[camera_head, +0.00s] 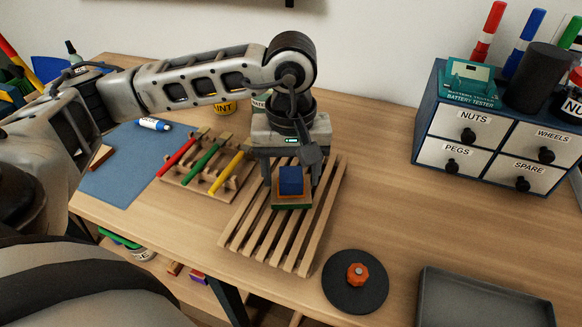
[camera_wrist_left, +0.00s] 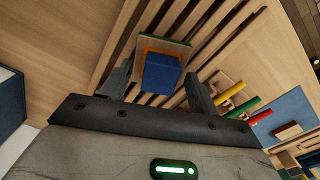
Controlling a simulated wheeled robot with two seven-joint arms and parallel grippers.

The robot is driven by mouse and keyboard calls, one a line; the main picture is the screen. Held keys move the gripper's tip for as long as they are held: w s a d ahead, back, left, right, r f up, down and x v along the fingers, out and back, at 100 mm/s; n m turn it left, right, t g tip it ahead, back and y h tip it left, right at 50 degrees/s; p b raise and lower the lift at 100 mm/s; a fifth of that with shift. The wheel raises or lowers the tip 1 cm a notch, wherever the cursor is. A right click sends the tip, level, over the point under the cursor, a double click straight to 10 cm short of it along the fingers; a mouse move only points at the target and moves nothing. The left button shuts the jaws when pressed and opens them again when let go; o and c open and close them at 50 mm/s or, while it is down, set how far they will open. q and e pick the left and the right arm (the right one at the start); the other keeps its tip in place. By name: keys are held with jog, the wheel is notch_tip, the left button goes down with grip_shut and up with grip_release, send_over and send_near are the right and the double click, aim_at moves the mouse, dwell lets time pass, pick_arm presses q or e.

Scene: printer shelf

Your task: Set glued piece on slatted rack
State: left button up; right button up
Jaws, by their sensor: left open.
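The glued piece is a blue block (camera_head: 291,180) on a wooden base with a green and orange layer (camera_head: 292,202). It rests on the slatted rack (camera_head: 246,226), near the rack's middle. In the left wrist view the blue block (camera_wrist_left: 161,74) sits on its square base, over the rack's slats (camera_wrist_left: 128,38). My left gripper (camera_head: 291,180) is above the rack with its fingers on either side of the piece. The fingers are open, and the wrist view shows gaps between them and the block. My right gripper is not in view.
A wooden holder with red, green and yellow rods (camera_head: 204,160) stands left of the rack. A blue mat (camera_head: 122,170) lies farther left. A dark disc with an orange knob (camera_head: 357,274) and a grey tray (camera_head: 485,297) lie to the right. A labelled drawer unit (camera_head: 500,140) stands back right.

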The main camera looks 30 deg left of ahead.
pick_arm(q)
jog(key=shift+r, duration=0.1)
notch_tip(320, 180, up, 16)
jog(key=p, duration=0.1)
jog(key=shift+s+f, duration=0.1)
jog(key=shift+f, duration=0.1)
dwell(0.6)
